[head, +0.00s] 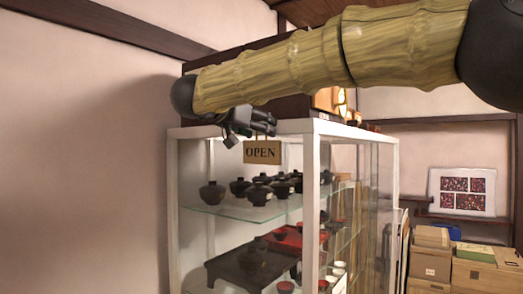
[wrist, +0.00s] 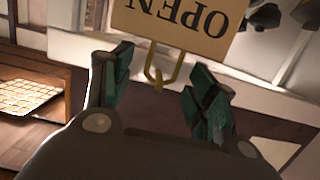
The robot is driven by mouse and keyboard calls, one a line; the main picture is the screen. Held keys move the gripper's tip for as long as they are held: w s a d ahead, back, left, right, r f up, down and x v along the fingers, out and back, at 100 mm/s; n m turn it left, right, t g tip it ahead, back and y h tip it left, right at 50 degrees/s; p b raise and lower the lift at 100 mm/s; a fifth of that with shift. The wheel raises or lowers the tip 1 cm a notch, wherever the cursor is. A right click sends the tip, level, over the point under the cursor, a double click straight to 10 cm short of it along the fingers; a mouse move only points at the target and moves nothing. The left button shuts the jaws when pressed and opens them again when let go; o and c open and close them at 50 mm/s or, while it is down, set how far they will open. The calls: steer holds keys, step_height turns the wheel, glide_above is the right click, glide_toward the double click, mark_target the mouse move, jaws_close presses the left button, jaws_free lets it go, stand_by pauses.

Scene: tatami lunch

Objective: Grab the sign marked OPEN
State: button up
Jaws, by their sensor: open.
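The wooden sign marked OPEN (head: 262,158) hangs at the top front of a white-framed glass cabinet (head: 314,190). In the wrist view the sign (wrist: 172,14) appears upside down at the top edge, partly cut off. A yellowish loop or hanger (wrist: 160,78) extends from it. My gripper (head: 256,124) is just above the sign in the head view. In the wrist view my gripper (wrist: 160,82) is open, with one green-padded finger on each side of the hanger. Neither finger clearly touches the hanger or sign.
Black lidded bowls (head: 258,192) stand on the glass shelf behind the sign. Lower shelves hold a dark tray-like table and red bowls. Cardboard boxes (head: 484,278) are stacked at the right. A plain wall (head: 80,170) fills the left.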

steer(key=shift+s+r, duration=0.1)
steer(key=shift+s, duration=0.05)
steer(key=shift+a, duration=0.1)
steer(key=c, duration=1.1)
